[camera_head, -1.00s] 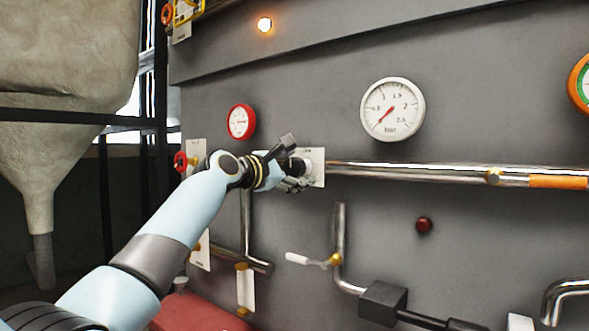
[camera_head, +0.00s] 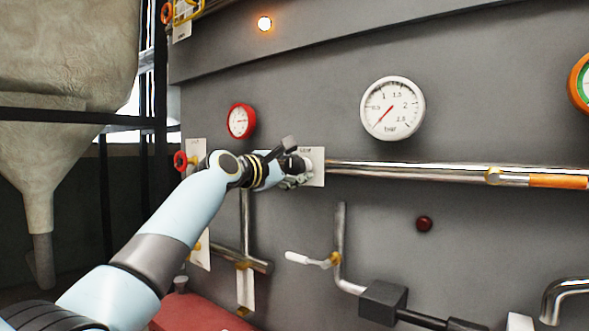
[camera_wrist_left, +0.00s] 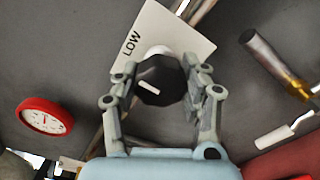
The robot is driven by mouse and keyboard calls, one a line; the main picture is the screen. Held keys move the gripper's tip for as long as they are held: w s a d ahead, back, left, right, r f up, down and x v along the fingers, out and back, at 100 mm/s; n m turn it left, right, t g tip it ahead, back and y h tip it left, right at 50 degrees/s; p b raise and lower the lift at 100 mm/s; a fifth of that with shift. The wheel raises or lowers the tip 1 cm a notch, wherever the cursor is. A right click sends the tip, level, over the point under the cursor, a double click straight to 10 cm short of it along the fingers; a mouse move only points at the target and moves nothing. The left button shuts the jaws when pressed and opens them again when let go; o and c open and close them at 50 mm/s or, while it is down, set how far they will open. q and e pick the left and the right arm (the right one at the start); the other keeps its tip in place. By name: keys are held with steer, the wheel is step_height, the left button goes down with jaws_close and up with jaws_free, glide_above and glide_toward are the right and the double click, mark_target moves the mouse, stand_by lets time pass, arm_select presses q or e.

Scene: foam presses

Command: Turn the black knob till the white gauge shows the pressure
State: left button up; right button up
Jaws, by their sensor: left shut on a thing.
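The black knob (camera_wrist_left: 160,80) sits on a white plate (camera_wrist_left: 147,37) marked LOW, and a white line shows on its face. My left gripper (camera_wrist_left: 161,88) is shut on the knob, with a finger on each side of it. In the head view the left gripper (camera_head: 296,178) reaches the plate (camera_head: 316,166) from the left and largely hides the knob. The white gauge (camera_head: 392,108) is on the grey panel up and right of the gripper. Its red needle points to the lower left, near the low end of the scale. My right gripper is not in view.
A small red gauge (camera_head: 241,121) is left of the white gauge. A steel pipe (camera_head: 420,172) runs right from the plate. A white-handled lever (camera_head: 299,258) is below the gripper. Red valve wheels (camera_head: 180,161) are at the left. An orange lamp (camera_head: 264,23) glows above.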

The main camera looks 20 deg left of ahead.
arm_select(q)
steer(key=m, duration=0.3)
steer(key=shift+f+m+b, duration=0.1)
steer(key=shift+m+b, duration=0.2)
steer(key=shift+m, duration=0.1)
steer(key=m+b, duration=0.1)
steer(key=m, duration=0.2)
steer(key=shift+m, duration=0.3)
steer(key=m+b, duration=0.1)
steer(key=m, duration=0.2)
steer(key=shift+m, duration=0.3)
steer(key=m+b, duration=0.2)
steer(key=m, duration=0.1)
steer(key=shift+m, duration=0.3)
steer(key=m+b, duration=0.1)
steer(key=m, duration=0.2)
steer(key=shift+m+b, duration=0.35)
steer(key=shift+m, duration=0.05)
steer(key=m+b, duration=0.1)
steer(key=m, duration=0.2)
steer(key=shift+b, duration=0.3)
steer(key=m+b, duration=0.2)
steer(key=m, duration=0.3)
steer(key=shift+d+m, duration=0.1)
steer(key=shift+m, duration=0.2)
steer(key=shift+m+b, duration=0.45)
steer(key=shift+m, duration=0.65)
